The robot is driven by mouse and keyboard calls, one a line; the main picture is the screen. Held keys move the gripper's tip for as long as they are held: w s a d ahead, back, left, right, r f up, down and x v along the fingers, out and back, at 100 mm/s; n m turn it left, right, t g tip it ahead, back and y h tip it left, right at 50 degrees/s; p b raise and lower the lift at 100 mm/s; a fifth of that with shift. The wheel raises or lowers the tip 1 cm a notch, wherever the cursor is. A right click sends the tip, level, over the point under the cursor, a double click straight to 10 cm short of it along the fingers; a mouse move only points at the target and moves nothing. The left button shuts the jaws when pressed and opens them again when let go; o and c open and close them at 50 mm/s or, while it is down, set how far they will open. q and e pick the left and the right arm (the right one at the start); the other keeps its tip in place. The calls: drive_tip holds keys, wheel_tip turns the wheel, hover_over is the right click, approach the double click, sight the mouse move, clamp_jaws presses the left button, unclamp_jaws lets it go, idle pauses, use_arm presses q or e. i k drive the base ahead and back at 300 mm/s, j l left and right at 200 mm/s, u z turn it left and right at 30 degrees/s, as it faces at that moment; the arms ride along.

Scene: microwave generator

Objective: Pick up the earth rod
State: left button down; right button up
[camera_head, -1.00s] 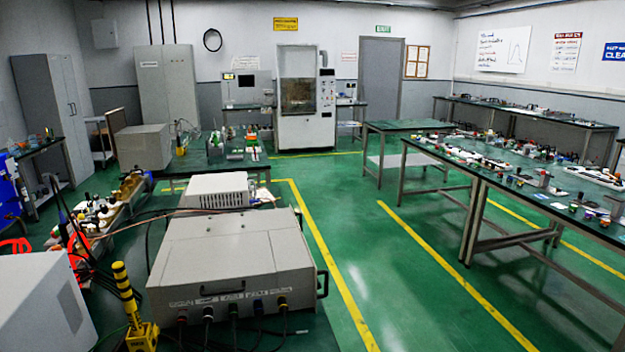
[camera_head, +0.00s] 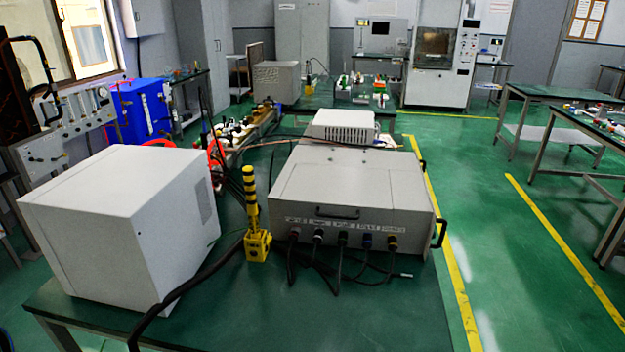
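A yellow rod with black bands (camera_head: 250,200), which looks like the earth rod, stands upright on the dark green table. Its foot is in a yellow block (camera_head: 257,246). It stands between the white box on the left and the grey generator case on the right. Dark cables pass close behind and beside it. Neither of my grippers shows in this view, and nothing is seen touching the rod.
The white box (camera_head: 125,225) and the grey case (camera_head: 350,192) flank the rod, with plugged cables (camera_head: 343,258) at the case's front. The table's front part (camera_head: 330,315) is bare. Green floor (camera_head: 500,270) is clear to the right.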

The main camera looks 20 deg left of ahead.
sight(249, 181)
drive_tip(key=u, duration=1.1)
